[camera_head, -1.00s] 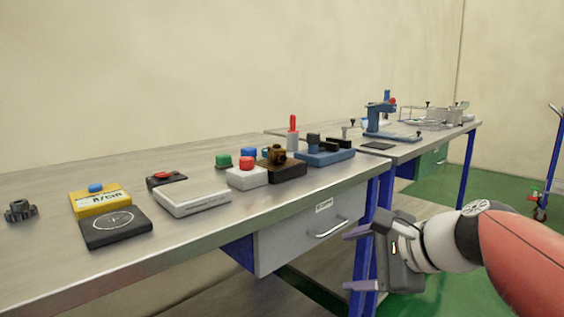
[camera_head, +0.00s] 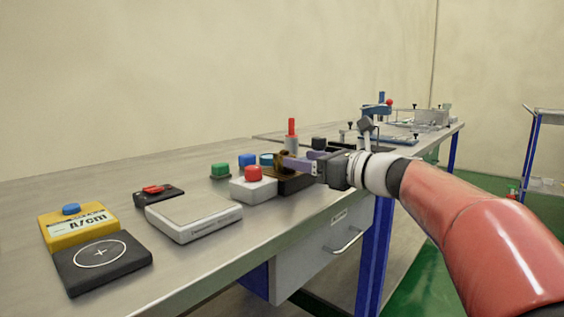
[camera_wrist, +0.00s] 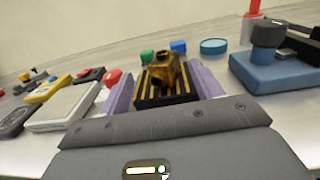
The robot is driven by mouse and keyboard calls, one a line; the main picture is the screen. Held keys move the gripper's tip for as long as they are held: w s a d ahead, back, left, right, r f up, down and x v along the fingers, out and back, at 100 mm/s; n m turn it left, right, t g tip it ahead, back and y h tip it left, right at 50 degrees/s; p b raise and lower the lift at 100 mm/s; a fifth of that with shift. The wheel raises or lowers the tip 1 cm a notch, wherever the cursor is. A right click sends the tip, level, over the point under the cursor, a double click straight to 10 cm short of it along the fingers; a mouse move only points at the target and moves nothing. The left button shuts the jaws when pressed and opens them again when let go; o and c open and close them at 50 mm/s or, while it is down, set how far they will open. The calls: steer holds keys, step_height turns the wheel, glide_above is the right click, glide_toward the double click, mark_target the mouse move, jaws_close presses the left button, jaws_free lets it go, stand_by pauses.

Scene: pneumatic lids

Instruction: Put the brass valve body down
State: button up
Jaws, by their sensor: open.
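The brass valve body (camera_wrist: 160,74) rests on a dark block with light stripes (camera_wrist: 150,99) in the wrist view. In the head view the valve body (camera_head: 280,157) is partly hidden by a finger, and its dark block (camera_head: 293,183) shows below. My gripper (camera_head: 288,162) has reached over the bench from the right. In the wrist view my gripper (camera_wrist: 160,84) is open, with one lilac finger on each side of the valve body. Whether either finger touches it I cannot tell.
A white box with a red button (camera_head: 253,183) stands close left of the block. Green (camera_head: 220,170) and blue (camera_head: 247,160) buttons are behind it. A blue fixture (camera_wrist: 270,72) stands close on the right. A flat scale (camera_head: 195,216) lies further left.

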mark_target(288, 153)
steer(key=x, duration=0.4)
steer(key=shift+w+r, duration=0.2)
steer(key=shift+w, duration=0.05)
steer(key=shift+c, duration=0.5)
jaws_close()
